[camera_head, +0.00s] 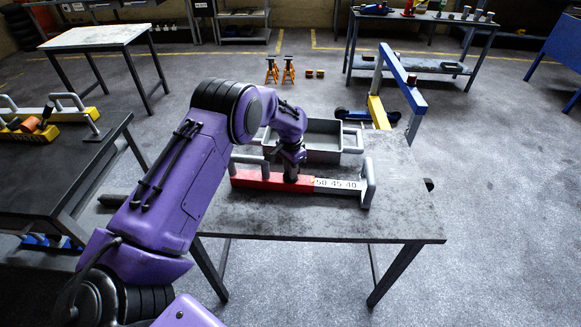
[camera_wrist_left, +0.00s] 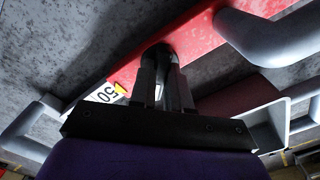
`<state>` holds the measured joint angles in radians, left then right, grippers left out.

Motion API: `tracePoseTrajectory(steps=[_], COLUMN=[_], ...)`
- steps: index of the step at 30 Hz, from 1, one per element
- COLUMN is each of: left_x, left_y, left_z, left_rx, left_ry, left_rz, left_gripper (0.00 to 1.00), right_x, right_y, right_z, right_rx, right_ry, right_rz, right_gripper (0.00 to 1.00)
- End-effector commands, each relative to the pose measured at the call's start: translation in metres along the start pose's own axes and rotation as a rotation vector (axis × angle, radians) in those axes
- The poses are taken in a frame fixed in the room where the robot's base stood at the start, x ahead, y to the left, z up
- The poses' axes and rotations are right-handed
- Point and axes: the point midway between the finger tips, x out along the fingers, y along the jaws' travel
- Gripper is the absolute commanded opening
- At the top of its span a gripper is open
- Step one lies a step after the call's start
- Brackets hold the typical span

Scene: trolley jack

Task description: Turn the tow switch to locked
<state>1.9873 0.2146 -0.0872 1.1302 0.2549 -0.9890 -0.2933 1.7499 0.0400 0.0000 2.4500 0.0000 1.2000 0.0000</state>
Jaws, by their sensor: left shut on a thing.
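A bar with a red section (camera_head: 258,180) and a white scale (camera_head: 338,185) marked 50 45 40 lies on the near table, with a grey handle at each end. My left gripper (camera_head: 292,176) reaches down onto the red section. In the left wrist view the left gripper (camera_wrist_left: 161,88) is shut on a small dark knob (camera_wrist_left: 160,58) against the red face (camera_wrist_left: 195,35). A small yellow and orange pointer (camera_wrist_left: 120,88) sits beside the 50. The fingers hide most of the knob, and I cannot read any locked mark. My right gripper is not in view.
A grey tray (camera_head: 322,137) stands behind the bar on the near table (camera_head: 400,225). A blue and yellow frame (camera_head: 402,80) rises at the back right. A dark table (camera_head: 60,165) with yellow bars is at left. The near table's front is clear.

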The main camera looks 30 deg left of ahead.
Motion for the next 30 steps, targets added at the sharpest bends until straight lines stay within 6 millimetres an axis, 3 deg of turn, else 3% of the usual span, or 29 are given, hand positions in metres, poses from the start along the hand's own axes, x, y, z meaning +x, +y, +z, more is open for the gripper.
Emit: tracePoseTrajectory(steps=[18,30], left_x=[-0.002,-0.001], left_y=[0.0,0.0], left_z=[-0.001,-0.001], left_rx=[-0.559,-0.776], left_ry=[0.002,0.001], left_rz=[-0.001,-0.001], left_gripper=[0.0,0.0], right_x=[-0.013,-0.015], right_y=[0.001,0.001], right_z=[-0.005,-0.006], right_rx=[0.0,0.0], right_ry=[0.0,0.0], right_rz=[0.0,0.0], right_gripper=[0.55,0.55])
